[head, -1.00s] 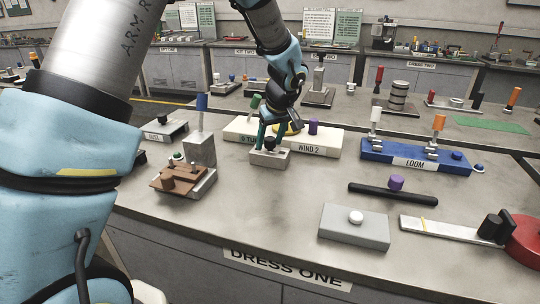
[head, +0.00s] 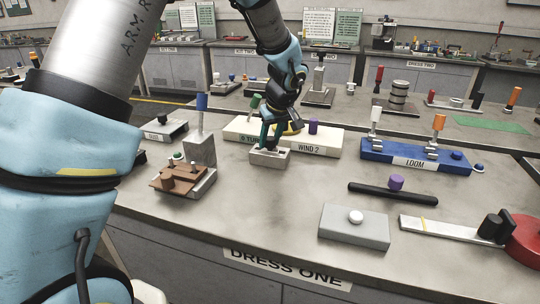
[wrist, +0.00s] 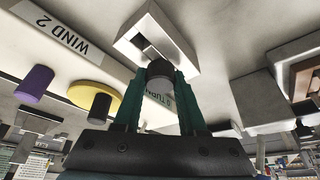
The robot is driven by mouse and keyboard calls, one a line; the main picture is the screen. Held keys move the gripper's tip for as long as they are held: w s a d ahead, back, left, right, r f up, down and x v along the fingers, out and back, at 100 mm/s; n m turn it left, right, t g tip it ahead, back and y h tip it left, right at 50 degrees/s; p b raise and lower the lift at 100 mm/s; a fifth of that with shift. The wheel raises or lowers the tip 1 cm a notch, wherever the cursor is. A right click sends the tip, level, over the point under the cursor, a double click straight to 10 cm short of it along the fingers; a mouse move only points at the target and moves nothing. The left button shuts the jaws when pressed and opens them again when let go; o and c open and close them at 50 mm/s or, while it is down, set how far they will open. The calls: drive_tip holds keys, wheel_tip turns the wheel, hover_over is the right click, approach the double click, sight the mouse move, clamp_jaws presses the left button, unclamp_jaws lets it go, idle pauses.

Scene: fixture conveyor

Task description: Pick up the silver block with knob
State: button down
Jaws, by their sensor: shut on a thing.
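A small silver block (head: 268,160) sits on the bench in front of the cream WIND 2 fixture in the head view. My gripper (head: 270,145) reaches down to it from above. In the wrist view my gripper's green fingers (wrist: 160,82) are shut on the dark round knob (wrist: 160,70). Beyond the knob the pale block (wrist: 183,54) shows a dark opening in its face. In the head view the fingers largely hide the knob. The block appears to rest on the bench; I cannot tell of any gap below it.
The WIND 2 fixture (head: 327,142) with a purple peg stands close behind. A brown stepped piece (head: 178,179) and a grey post (head: 201,150) are to the left. A blue LOOM fixture (head: 385,155) and a grey slab with white knob (head: 345,230) are to the right.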

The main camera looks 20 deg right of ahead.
wheel_tip(320, 180, up, 10)
drive_tip(key=shift+f+b, duration=0.2)
drive_tip(key=shift+b, duration=0.7)
drive_tip(key=shift+r, duration=0.25)
